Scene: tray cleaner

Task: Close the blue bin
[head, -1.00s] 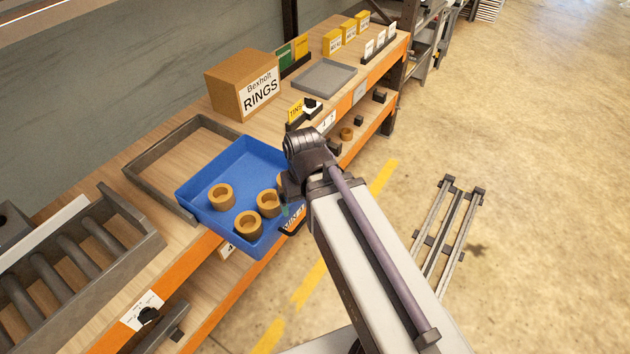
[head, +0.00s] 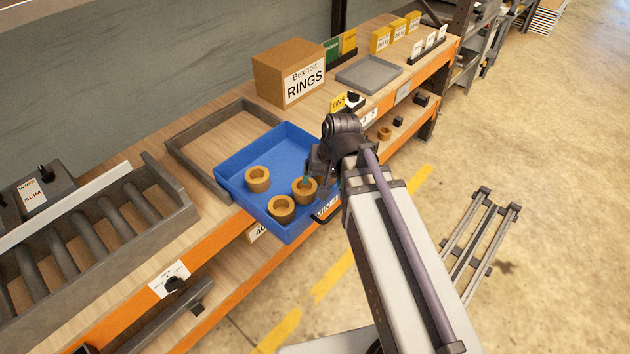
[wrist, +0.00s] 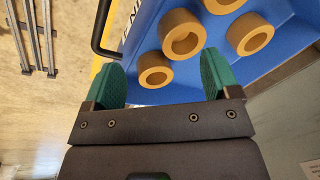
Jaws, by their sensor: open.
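The blue bin (head: 280,150) is an open tray pulled partway out of a dark frame (head: 185,160) on the bench, jutting past the orange front edge. Brown rings (head: 257,179) lie in it. Its black handle (head: 322,217) is at the front and shows in the wrist view (wrist: 98,35). My gripper (head: 306,181) is over the front right part of the bin, apart from the handle. In the wrist view my gripper (wrist: 162,78) has its green fingers wide apart with nothing held. A ring (wrist: 155,70) shows between them. The exact fingertip height is unclear.
A cardboard box marked RINGS (head: 290,75) stands behind the bin. A grey tray (head: 369,73) and a yellow TINS sign (head: 338,102) are to the right. A slotted dark rack (head: 110,222) is at left.

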